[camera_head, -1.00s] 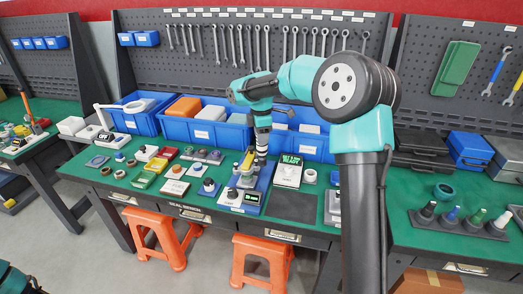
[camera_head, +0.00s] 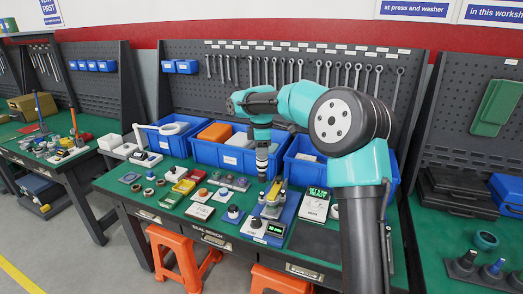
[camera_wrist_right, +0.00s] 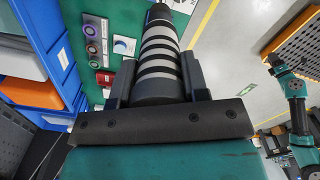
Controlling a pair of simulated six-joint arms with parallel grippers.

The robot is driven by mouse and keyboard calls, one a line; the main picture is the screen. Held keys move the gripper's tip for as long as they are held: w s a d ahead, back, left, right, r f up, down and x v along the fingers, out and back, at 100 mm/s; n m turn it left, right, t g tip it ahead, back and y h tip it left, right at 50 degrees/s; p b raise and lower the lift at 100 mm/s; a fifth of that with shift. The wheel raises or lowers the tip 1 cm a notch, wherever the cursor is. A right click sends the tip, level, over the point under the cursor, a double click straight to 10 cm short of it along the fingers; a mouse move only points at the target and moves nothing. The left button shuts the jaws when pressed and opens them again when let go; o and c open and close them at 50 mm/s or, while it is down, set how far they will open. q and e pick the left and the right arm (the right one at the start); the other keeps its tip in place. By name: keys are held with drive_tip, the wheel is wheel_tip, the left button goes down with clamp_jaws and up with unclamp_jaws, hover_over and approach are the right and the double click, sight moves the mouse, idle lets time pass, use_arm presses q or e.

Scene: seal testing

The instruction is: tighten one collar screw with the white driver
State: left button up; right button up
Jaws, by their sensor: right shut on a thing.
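My right gripper (camera_wrist_right: 156,88) is shut on the white driver (camera_wrist_right: 158,62), a dark cylinder with white bands. In the head view the banded driver (camera_head: 262,158) hangs below my teal wrist, roughly upright. Its lower end is close to a small yellow and grey fixture (camera_head: 271,204) on a blue base plate. The collar and its screws are too small to make out, and I cannot tell whether the tip touches anything. My left gripper does not show in the head view.
Blue bins (camera_head: 222,153) stand behind the fixture. A small green display (camera_head: 275,229) and a lettered panel (camera_head: 314,207) flank it. Small parts cover the bench to the left. A driver rack (camera_head: 480,275) stands at the lower right. A teal arm (camera_wrist_right: 293,90) shows in the wrist view.

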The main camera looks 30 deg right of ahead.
sight(261, 169)
drive_tip(key=shift+f, duration=3.9)
idle(3.9)
